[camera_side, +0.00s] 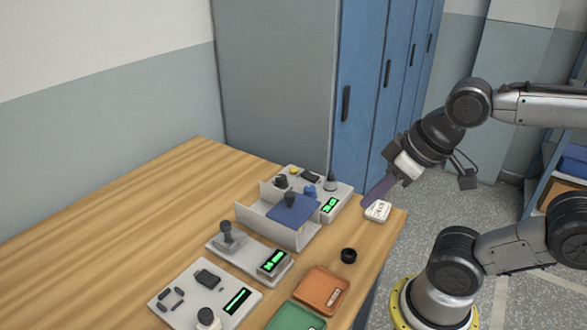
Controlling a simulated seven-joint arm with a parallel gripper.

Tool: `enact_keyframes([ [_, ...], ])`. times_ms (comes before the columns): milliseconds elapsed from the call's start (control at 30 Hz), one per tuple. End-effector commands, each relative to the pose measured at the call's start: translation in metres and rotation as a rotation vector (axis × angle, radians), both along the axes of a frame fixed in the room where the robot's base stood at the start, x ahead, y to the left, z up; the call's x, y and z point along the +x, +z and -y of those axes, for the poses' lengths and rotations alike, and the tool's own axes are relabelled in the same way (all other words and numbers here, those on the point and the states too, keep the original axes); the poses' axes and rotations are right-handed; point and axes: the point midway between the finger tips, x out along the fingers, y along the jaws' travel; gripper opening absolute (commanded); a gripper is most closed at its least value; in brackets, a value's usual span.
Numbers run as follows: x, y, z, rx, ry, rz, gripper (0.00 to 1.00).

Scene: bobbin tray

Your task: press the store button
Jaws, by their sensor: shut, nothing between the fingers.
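My gripper (368,200) is at the right edge of the table, its purple fingers pointing down and left. The fingers are shut and empty. Their tips are just above or at a small white block (377,211) with dark print; I cannot tell whether they touch. The print is too small to read, so I cannot tell whether this is the store button. Three grey units with green displays also carry controls: the back unit (345,190), the middle unit (230,250) with an upright knob, and the front unit (185,299) with several dark buttons.
A pale bracket (262,226) with a blue plate (292,208) stands between the back and middle units. A black ring (348,255), an orange tray (309,279) and a green tray (285,319) lie near the right edge. The table's (110,220) left side is clear. Blue lockers (362,110) stand behind.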

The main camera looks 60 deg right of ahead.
Motion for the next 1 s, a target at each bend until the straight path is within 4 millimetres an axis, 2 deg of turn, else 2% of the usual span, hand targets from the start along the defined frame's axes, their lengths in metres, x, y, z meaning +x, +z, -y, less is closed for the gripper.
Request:
enact_keyframes([
  [433, 0.002, 0.001, -0.002, 0.035, -0.045, 0.008, 0.00],
  [567, 0.021, 0.025, -0.021, 0.209, -0.165, 0.067, 0.00],
  [667, 0.053, 0.046, -0.036, 0.404, -0.321, 0.073, 0.00],
  [767, 0.095, 0.063, -0.040, 0.600, -0.513, 0.060, 0.00],
  [867, 0.139, 0.073, -0.032, 0.773, -0.703, 0.044, 0.00],
  [1000, 0.195, 0.075, -0.005, 0.979, -0.951, 0.027, 0.00],
])
